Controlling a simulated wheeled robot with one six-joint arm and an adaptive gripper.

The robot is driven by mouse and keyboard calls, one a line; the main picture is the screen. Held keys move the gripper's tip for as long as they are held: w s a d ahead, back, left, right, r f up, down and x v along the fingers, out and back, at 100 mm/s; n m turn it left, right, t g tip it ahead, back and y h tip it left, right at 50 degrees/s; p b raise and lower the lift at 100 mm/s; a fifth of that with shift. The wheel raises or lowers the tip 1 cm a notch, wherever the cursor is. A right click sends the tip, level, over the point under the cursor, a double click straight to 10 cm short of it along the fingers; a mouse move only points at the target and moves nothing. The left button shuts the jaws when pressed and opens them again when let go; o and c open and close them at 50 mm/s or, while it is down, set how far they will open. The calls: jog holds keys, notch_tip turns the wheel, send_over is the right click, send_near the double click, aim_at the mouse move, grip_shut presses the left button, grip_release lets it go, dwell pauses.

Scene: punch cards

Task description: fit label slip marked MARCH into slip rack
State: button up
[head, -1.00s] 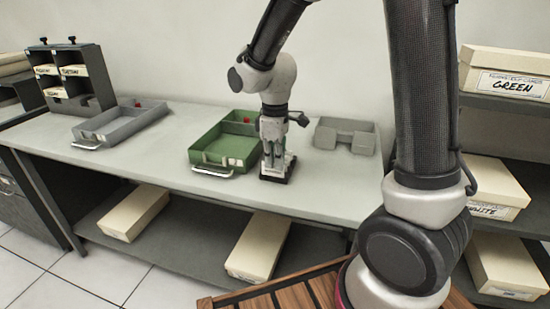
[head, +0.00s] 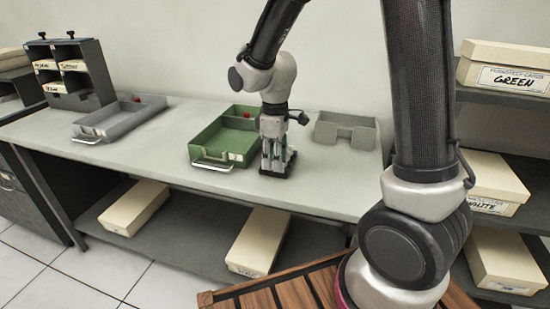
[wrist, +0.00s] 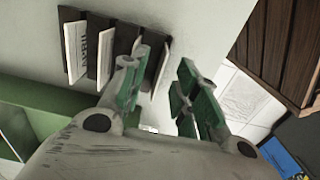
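The dark slip rack (wrist: 126,38) is at the upper left of the wrist view, with pale slips standing in its slots. One slip (wrist: 104,55) has sideways lettering that I cannot read for certain. Another pale slip (wrist: 161,68) stands by the rack's right side, close to my left finger. I cannot tell which slip is marked MARCH. My gripper (wrist: 160,92) has its green-padded fingers apart with a gap between them, and the left finger overlaps the rack in view. In the head view, my gripper (head: 279,164) points down at the table, right of the green tray.
The green tray (head: 196,151) is close on the gripper's left. A grey tray (head: 85,133) and a dark pigeonhole unit (head: 98,75) are farther left. A grey holder (head: 345,130) stands to the right. Bare table (head: 150,170) lies between the trays.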

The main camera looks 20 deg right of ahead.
notch_tip(320, 180, up, 12)
dwell(0.4)
dwell(0.5)
